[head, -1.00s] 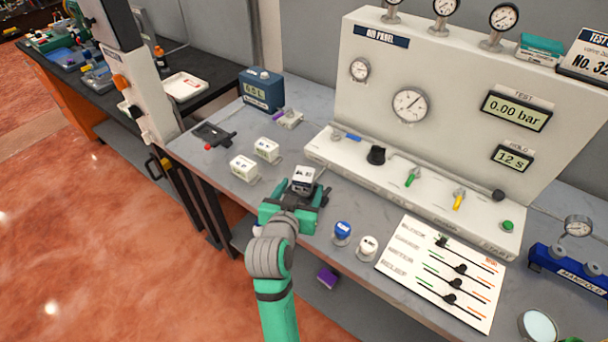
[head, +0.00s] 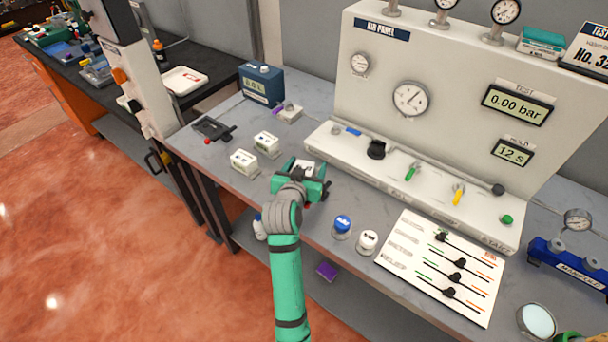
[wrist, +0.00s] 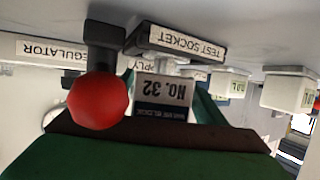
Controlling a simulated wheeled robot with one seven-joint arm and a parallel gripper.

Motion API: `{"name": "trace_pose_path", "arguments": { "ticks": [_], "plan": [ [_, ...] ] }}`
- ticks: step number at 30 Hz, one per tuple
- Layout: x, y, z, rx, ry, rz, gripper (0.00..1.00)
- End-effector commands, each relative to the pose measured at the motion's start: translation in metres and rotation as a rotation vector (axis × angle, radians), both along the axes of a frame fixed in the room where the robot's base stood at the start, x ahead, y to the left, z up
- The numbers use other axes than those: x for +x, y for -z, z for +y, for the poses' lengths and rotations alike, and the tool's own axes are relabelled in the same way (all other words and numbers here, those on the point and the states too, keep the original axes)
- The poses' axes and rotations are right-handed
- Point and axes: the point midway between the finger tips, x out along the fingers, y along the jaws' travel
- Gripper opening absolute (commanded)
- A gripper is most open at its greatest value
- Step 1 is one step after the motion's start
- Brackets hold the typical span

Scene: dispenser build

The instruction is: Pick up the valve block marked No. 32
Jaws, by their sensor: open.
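The white valve block marked No. 32 shows in the wrist view (wrist: 162,92), its label upside down with a dark blue band. It is right by a dark piece labelled TEST SOCKET (wrist: 180,42); I cannot tell whether it is seated in it. In the head view only the top of the block (head: 307,168) shows, between the fingers of my gripper (head: 305,175). My green and black gripper is open around the block; contact cannot be told. A red ball knob (wrist: 97,101) on a dark stem stands close to the block in the wrist view.
Two white blocks (head: 243,161) (head: 266,143) stand to the left on the grey bench. The air panel's ledge (head: 400,185) rises behind. A blue-topped (head: 343,224) and a white-topped piece (head: 368,240) stand to the right, near the front edge, beside a slider board (head: 440,268).

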Motion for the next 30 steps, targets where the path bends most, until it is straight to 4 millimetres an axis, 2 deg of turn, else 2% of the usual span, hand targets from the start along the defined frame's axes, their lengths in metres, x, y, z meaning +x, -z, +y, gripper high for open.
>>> {"name": "trace_pose_path", "arguments": {
  "ticks": [5,8,12,14,23,29,30],
  "plan": [
    [0.0,0.0,0.0,0.0,0.0,0.0,0.66],
    [0.0,0.0,0.0,0.0,0.0,0.0,0.44],
    [0.0,0.0,0.0,0.0,0.0,0.0,0.11],
    [0.0,-0.002,0.0,0.0,0.0,-0.003,0.0],
    [0.0,-0.006,0.0,0.0,0.0,-0.004,0.0],
    [0.001,-0.035,0.0,0.0,0.001,-0.008,0.0],
    [-0.005,-0.041,0.001,0.0,0.0,-0.008,0.0]
  ]
}}
